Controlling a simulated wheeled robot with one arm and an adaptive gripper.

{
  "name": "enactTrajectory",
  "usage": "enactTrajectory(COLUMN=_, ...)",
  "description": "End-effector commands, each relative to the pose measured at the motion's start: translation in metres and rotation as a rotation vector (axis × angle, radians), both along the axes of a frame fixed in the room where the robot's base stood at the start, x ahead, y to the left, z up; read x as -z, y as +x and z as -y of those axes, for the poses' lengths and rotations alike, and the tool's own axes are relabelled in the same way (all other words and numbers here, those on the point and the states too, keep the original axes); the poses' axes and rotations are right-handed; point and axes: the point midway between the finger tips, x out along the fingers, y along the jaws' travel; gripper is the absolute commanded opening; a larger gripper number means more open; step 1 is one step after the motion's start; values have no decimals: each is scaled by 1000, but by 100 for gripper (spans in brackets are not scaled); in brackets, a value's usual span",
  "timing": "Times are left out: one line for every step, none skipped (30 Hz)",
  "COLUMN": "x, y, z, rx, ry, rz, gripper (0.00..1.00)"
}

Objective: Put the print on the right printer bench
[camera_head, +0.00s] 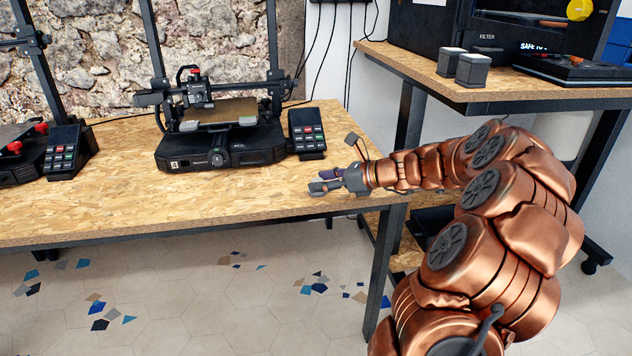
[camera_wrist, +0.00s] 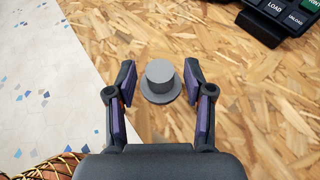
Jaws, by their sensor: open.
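The print is a small grey top-hat shape (camera_wrist: 160,82) standing brim-down on the wood-chip bench top in the wrist view. My gripper (camera_wrist: 160,88) is open, with one finger on either side of the print and a visible gap at each side. In the head view my gripper (camera_head: 326,181) is low over the front right end of the left bench (camera_head: 240,193); the print cannot be clearly told apart from the fingers there. The right printer bench (camera_head: 440,88) is higher and stands behind my arm at the right.
A black open-frame printer (camera_head: 222,145) and its keypad (camera_head: 306,133) stand behind my gripper. On the right bench are two grey blocks (camera_head: 472,70), a dark enclosed printer (camera_head: 480,28) and a black device (camera_head: 575,70). The bench's front left part looks bare.

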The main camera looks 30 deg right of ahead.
Motion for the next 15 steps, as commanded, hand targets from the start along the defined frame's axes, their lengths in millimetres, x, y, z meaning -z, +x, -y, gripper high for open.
enactTrajectory(x=-6, y=-8, z=6, rx=3, ry=-1, rz=1, gripper=52)
enactTrajectory(x=-8, y=-13, z=8, rx=3, ry=-1, rz=1, gripper=52)
enactTrajectory(x=-11, y=-19, z=13, rx=4, ry=-1, rz=2, gripper=52)
enactTrajectory(x=-14, y=-24, z=16, rx=4, ry=-1, rz=1, gripper=52)
enactTrajectory(x=-16, y=-28, z=19, rx=5, ry=-2, rz=0, gripper=52)
enactTrajectory(x=-18, y=-35, z=23, rx=6, ry=-2, rz=0, gripper=52)
enactTrajectory(x=-21, y=-39, z=25, rx=5, ry=-1, rz=0, gripper=52)
enactTrajectory(x=-22, y=-44, z=28, rx=5, ry=-1, rz=0, gripper=52)
enactTrajectory(x=-25, y=-49, z=31, rx=2, ry=0, rz=-1, gripper=52)
enactTrajectory(x=-27, y=-53, z=33, rx=2, ry=0, rz=0, gripper=52)
enactTrajectory(x=-29, y=-57, z=35, rx=3, ry=1, rz=-1, gripper=52)
enactTrajectory(x=-31, y=-62, z=38, rx=2, ry=0, rz=0, gripper=52)
enactTrajectory(x=-32, y=-64, z=40, rx=3, ry=-1, rz=-1, gripper=52)
enactTrajectory(x=-33, y=-67, z=42, rx=3, ry=-1, rz=0, gripper=52)
enactTrajectory(x=-34, y=-70, z=44, rx=4, ry=-2, rz=0, gripper=52)
